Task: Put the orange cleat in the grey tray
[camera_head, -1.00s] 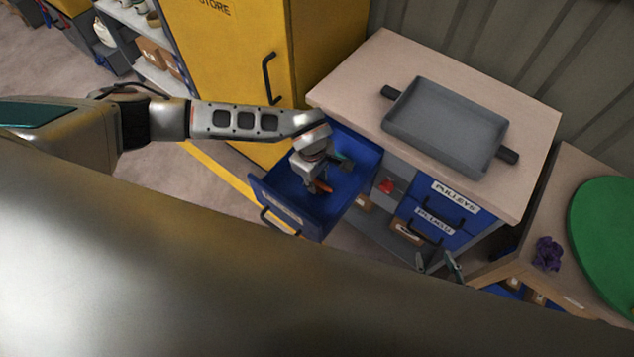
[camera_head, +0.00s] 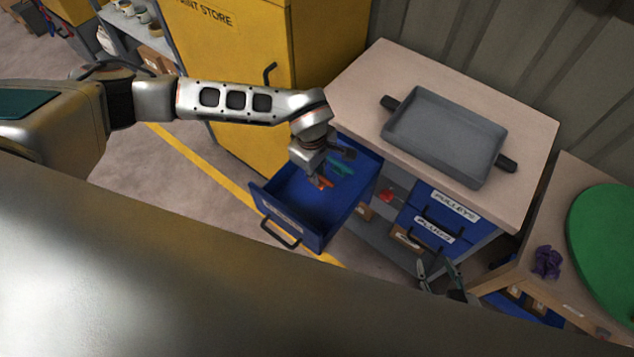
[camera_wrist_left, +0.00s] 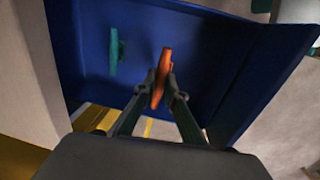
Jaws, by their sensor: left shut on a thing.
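The orange cleat (camera_head: 320,184) is between the fingers of my left gripper (camera_head: 316,178), over the open blue drawer (camera_head: 277,213). In the left wrist view my left gripper (camera_wrist_left: 160,92) is shut on the orange cleat (camera_wrist_left: 163,72), with the drawer (camera_wrist_left: 215,60) beyond it. I cannot tell exactly how high the cleat is above the drawer floor. The grey tray (camera_head: 445,137) lies on the bench top and looks empty, with a black handle at each end. My right gripper (camera_head: 440,272) is low near the bench front, its fingers apart and nothing visible between them.
A teal piece (camera_head: 340,167) lies in the drawer and shows in the wrist view (camera_wrist_left: 114,52). The bench top (camera_head: 362,90) is clear around the tray. A yellow cabinet (camera_head: 235,80) stands left. At right are a purple object (camera_head: 547,262) and a green disc (camera_head: 607,245).

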